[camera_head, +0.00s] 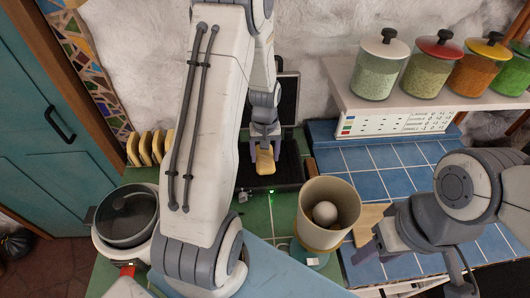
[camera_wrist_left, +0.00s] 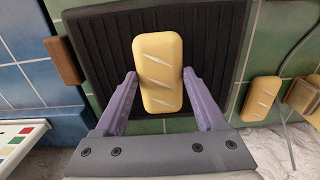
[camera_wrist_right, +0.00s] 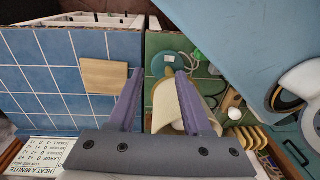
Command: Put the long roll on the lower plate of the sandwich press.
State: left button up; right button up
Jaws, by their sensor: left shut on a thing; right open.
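The long roll (camera_head: 264,160) is pale golden with light slashes. My left gripper (camera_head: 265,138) is shut on it and holds it over the dark lower plate (camera_head: 250,181) of the open sandwich press. The left wrist view shows the roll (camera_wrist_left: 158,72) between the purple fingers (camera_wrist_left: 160,88), lying along the ribbed black plate (camera_wrist_left: 107,63). I cannot tell whether it touches the plate. The press lid stands up behind, partly hidden by my left arm. My right gripper (camera_wrist_right: 156,92) is open and empty at the right, near a cream canister (camera_wrist_right: 168,105).
The cream canister (camera_head: 313,233) with a white ball inside stands in front of the press. A wooden board (camera_head: 368,222) lies beside my right gripper. Several bread slices (camera_head: 146,148) stand left, behind a round pot (camera_head: 127,215). Jars (camera_head: 379,70) line the shelf. Blue tiles at right are mostly clear.

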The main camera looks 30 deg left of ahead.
aim_at(265, 158)
pick_arm(q)
jog(key=shift+f, duration=0.15)
jog(key=o, duration=0.7)
jog(key=shift+o, duration=0.2)
jog(key=shift+r, duration=0.25)
jog(key=shift+w+r, duration=0.1)
jog(key=shift+r, duration=0.2)
notch_tip(265, 158, up, 11)
jog(key=b, duration=0.2)
jog(key=shift+r, duration=0.15)
